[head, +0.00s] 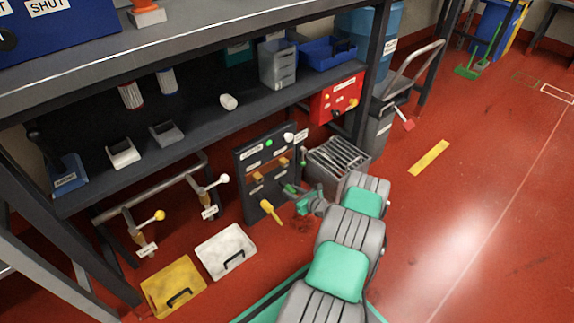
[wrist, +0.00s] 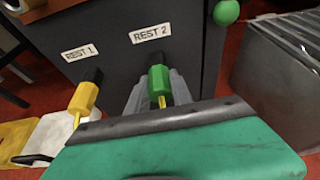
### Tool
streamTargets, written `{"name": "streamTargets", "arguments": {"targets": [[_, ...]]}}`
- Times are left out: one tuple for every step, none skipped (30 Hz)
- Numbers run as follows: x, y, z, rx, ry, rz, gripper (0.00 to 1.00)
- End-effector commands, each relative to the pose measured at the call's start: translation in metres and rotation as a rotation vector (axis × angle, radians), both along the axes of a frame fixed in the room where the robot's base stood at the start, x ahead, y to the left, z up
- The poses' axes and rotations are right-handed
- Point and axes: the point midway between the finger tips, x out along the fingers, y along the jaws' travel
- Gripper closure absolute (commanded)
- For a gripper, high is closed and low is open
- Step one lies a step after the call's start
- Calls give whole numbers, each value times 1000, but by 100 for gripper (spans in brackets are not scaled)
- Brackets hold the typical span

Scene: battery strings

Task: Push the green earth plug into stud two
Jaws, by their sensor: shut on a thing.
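The green earth plug (wrist: 159,80) is in the wrist view, just below the REST 2 label (wrist: 150,35), with its brass-coloured end towards the camera. My gripper (wrist: 158,95) has its grey fingers on either side of the plug and is shut on it. The plug's far end meets a dark holder on the panel, and I cannot tell whether it is still seated there. In the head view the green plug (head: 290,188) shows small at the tip of my gripper (head: 298,193). Brass-coloured fittings (head: 284,162) show higher on the dark panel (head: 243,160); their labels are unreadable.
A yellow plug (wrist: 84,97) hangs left of the green one, under the REST 1 label (wrist: 80,52). A green knob (wrist: 226,12) protrudes at upper right. A grey ribbed box (head: 335,160) stands right of the panel.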

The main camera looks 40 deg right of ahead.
Motion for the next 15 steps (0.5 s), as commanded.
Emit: {"name": "streamTargets", "arguments": {"targets": [[0, 0, 0, 0, -1, 0, 100], [0, 0, 0, 0, 0, 0, 100], [-1, 0, 0, 0, 0, -1, 100], [-2, 0, 0, 0, 0, -1, 100], [-2, -1, 0, 0, 0, -1, 100], [-4, -1, 0, 0, 0, -1, 100], [-5, -1, 0, 0, 0, 0, 100], [-5, 0, 0, 0, 0, 0, 100], [-7, 0, 0, 0, 0, 0, 100], [-7, 0, 0, 0, 0, 0, 100], [-8, 0, 0, 0, 0, 0, 100], [-9, 0, 0, 0, 0, 0, 100], [-10, 0, 0, 0, 0, 0, 100], [-11, -1, 0, 0, 0, 0, 100], [-12, -1, 0, 1, 0, 0, 100]]}}
